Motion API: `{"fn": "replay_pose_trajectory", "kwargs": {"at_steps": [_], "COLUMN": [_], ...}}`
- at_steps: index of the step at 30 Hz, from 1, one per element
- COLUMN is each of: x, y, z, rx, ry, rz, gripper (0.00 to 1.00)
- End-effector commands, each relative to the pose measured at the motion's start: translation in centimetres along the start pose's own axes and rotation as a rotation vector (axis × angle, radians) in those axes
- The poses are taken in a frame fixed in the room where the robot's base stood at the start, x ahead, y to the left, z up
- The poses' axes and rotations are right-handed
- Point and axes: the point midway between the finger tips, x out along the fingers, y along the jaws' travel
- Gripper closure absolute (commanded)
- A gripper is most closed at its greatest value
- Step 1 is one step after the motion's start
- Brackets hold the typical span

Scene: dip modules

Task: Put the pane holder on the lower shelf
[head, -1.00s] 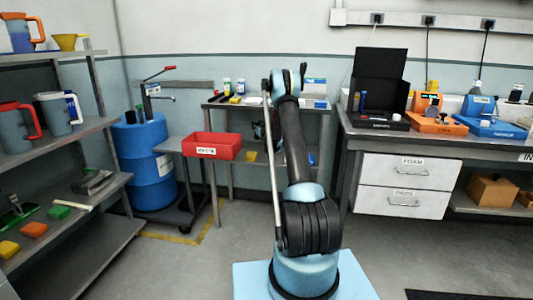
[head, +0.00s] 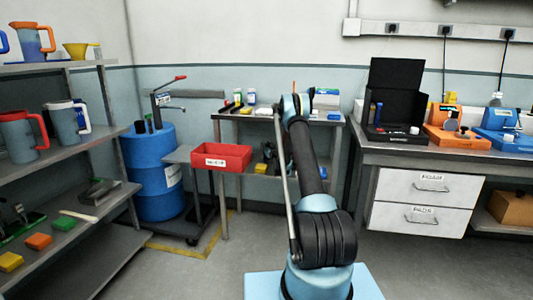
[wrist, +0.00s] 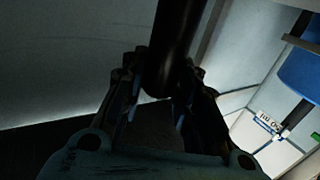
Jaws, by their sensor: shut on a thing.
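My gripper (wrist: 158,100) is shut on a dark, rounded, handle-like part (wrist: 178,45) in the wrist view. I take this part to be the pane holder; the rest of it runs out of the top of the picture. In the head view my arm stands in front of the back table, and I cannot clearly make out the gripper or the held thing. The back table (head: 318,122) has a lower shelf (head: 232,183), partly hidden by my arm. A shelf rack (head: 100,215) on the left also has lower boards.
A red bin (head: 221,158) stands on a small stand left of the back table. A workbench with drawers (head: 425,195) bounds the right. Floor shows between.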

Motion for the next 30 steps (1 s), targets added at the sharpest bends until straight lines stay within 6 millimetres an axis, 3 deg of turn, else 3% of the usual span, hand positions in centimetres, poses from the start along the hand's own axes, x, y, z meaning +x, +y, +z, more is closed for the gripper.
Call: {"fn": "replay_pose_trajectory", "kwargs": {"at_steps": [5,14,15,17,30], "x": [0.0,0.0,0.0,0.0,-0.4], "y": [0.0,0.0,0.0,0.0,0.0], "z": [2.1,2.3,2.3,2.3,2.1], "rx": [0.0,0.0,0.0,0.0,0.0], "ry": [0.0,0.0,0.0,0.0,0.0], "rz": [0.0,0.0,0.0,0.0,0.0], "gripper": [1.0,1.0,0.67,0.54,0.52]}}
